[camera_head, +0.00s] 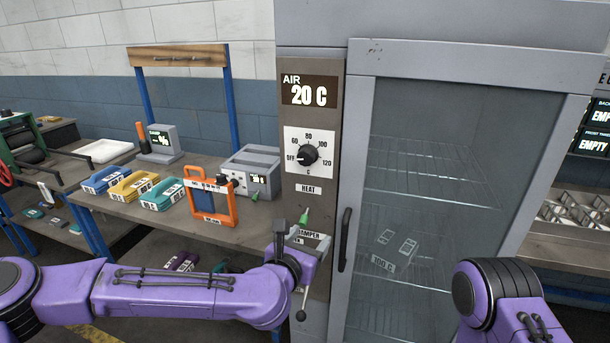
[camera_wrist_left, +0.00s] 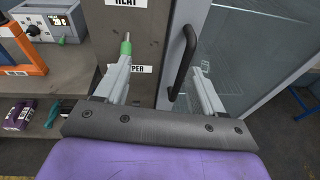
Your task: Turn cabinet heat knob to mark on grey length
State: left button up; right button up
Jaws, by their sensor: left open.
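The black heat knob (camera_head: 308,154) sits on a white dial plate marked OFF, 60, 80, 100 and 120, above the HEAT label. Its pointer seems to face left, near OFF. The display (camera_head: 309,90) above reads AIR 20 C. My left gripper (camera_head: 304,238) is below the knob, near the damper label. In the left wrist view, its fingers (camera_wrist_left: 162,75) are apart, with a green tip (camera_wrist_left: 127,46) by the left finger. My right gripper is out of view.
The cabinet door (camera_head: 450,150) has a vertical black handle (camera_head: 344,240), close to my left gripper. The bench at left holds an orange frame (camera_head: 211,197), a grey box (camera_head: 250,168) and coloured trays (camera_head: 162,194). The panel front around the knob is clear.

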aim_at(304, 157)
pick_arm(q)
jog(key=w+a+r+n+t+p, duration=0.1)
jog(key=w+a+r+n, duration=0.1)
jog(key=r, duration=0.5)
jog(key=w+a+r+n+t, duration=0.2)
jog(key=r+n, duration=0.1)
jog(key=r, duration=0.3)
jog(key=p+x, duration=0.4)
jog(key=x, duration=0.5)
jog(key=shift+w+p, duration=0.2)
jog(key=shift+p, duration=0.15)
jog(key=shift+w+d+f, duration=0.2)
jog(key=shift+w, duration=0.2)
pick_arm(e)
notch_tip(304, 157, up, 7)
pick_arm(q)
jog(key=c, duration=1)
